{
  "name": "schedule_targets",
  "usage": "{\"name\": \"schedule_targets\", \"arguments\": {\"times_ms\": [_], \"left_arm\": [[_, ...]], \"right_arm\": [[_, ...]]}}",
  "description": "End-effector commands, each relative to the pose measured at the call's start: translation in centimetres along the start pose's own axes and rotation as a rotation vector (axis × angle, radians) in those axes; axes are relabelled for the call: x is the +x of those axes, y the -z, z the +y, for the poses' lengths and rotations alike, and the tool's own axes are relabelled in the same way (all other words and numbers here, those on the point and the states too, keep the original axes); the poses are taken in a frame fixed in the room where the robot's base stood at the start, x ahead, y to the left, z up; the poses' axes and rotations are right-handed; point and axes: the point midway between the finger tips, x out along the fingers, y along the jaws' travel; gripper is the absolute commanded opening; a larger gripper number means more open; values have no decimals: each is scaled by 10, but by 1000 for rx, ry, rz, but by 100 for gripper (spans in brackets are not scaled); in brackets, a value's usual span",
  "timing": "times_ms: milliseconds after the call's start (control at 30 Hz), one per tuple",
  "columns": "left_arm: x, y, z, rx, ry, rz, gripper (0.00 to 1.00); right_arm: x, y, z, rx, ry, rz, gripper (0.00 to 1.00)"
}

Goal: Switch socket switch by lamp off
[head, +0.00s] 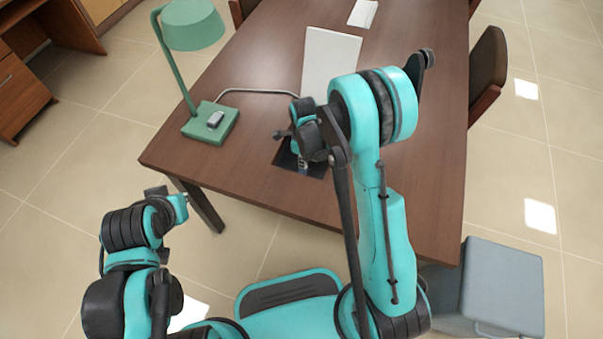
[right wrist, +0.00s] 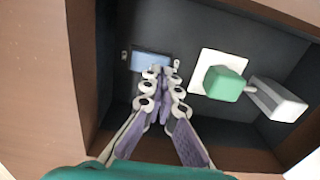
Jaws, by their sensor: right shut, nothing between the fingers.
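The green lamp (head: 193,25) stands at the left of the table, with its square base (head: 202,128) on the tabletop. A dark socket recess (head: 287,158) is sunk in the table's near part, partly hidden by my right arm. In the right wrist view, a blue-grey rectangle (right wrist: 150,61), which looks like the socket switch, lies in the recess beside a white plate (right wrist: 205,84) with a green plug (right wrist: 225,84). My right gripper (right wrist: 161,70) is shut and empty, its tips over the rectangle's lower right edge; contact is unclear. It also shows at the recess in the head view (head: 303,167). My left gripper (head: 178,205) is off the table's near left side.
A grey cable (head: 262,91) runs from the lamp toward the recess. A grey-white plug body (right wrist: 277,100) sits right of the green plug. A white sheet or board (head: 330,55) lies farther back. Recess walls surround my right fingers. A grey box (head: 503,285) stands at the right.

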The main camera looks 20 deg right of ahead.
Motion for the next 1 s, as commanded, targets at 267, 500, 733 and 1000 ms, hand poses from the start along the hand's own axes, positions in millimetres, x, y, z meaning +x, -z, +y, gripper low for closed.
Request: {"name": "schedule_targets", "arguments": {"times_ms": [267,500,733,1000], "left_arm": [[0,0,0,0,0,0,0],[0,0,0,0,0,0,0],[2,-2,0,0,0,0,0],[5,-4,0,0,0,0,0]], "right_arm": [[0,0,0,0,0,0,0],[0,0,0,0,0,0,0],[3,0,0,0,0,0,0],[7,0,0,0,0,0,0]]}}
